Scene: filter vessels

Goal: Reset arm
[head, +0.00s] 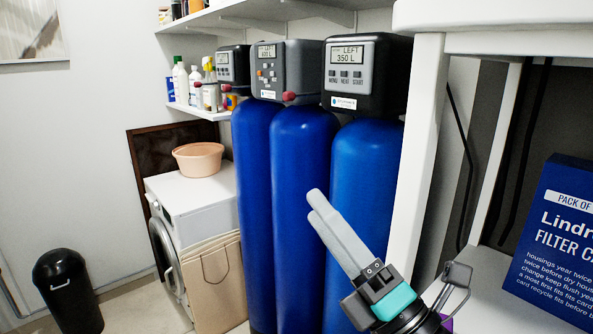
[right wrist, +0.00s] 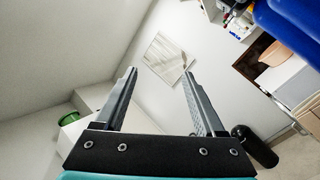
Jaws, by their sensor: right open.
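My right gripper (head: 316,203) is raised in front of the blue filter vessels, its fingers pointing up and to the left in the head view. In the right wrist view its two fingers (right wrist: 160,72) stand apart with nothing between them. Three tall blue vessels (head: 300,170) with dark control heads stand behind it. The rightmost control head (head: 365,75) has a display reading "LEFT 350 L". My left gripper does not show in either view.
A white shelf frame (head: 420,140) stands close on the right, with a blue filter box (head: 555,240) on its lower board. A washing machine (head: 190,205) with a peach basin (head: 198,158) on top, a paper bag (head: 213,280) and a black bin (head: 68,290) stand at left.

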